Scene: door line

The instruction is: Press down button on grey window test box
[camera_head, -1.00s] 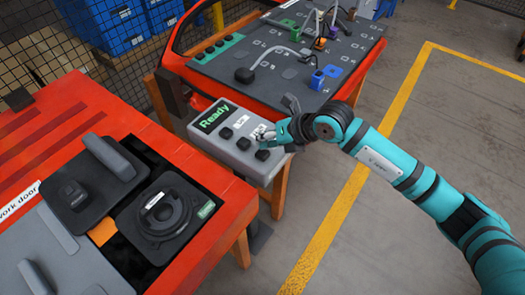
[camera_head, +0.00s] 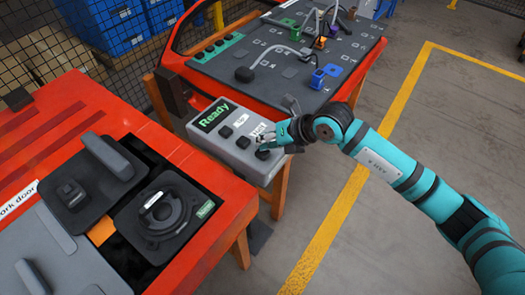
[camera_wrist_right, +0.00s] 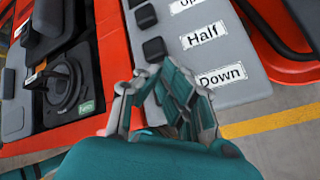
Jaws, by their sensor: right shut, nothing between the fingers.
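The grey window test box (camera_head: 205,145) stands at the end of the far red bench, its screen reading "Ready" in green. It has a row of dark square buttons. The down button (camera_head: 262,155) is the one nearest my right gripper (camera_head: 263,139). In the right wrist view the "Down" label (camera_wrist_right: 221,76) is visible beside my right gripper (camera_wrist_right: 150,85), and the gripper hides the button. The "Half" button (camera_wrist_right: 154,48) shows there beyond the fingers. My right gripper is shut and empty, close above the down button; contact cannot be told. My left gripper is not in view.
A red work door bench (camera_head: 100,100) with black fittings is at the left. A grey panel (camera_head: 215,68) with coloured connectors and cables lies on the far red bench. A yellow floor line (camera_head: 340,215) crosses clear floor at the right.

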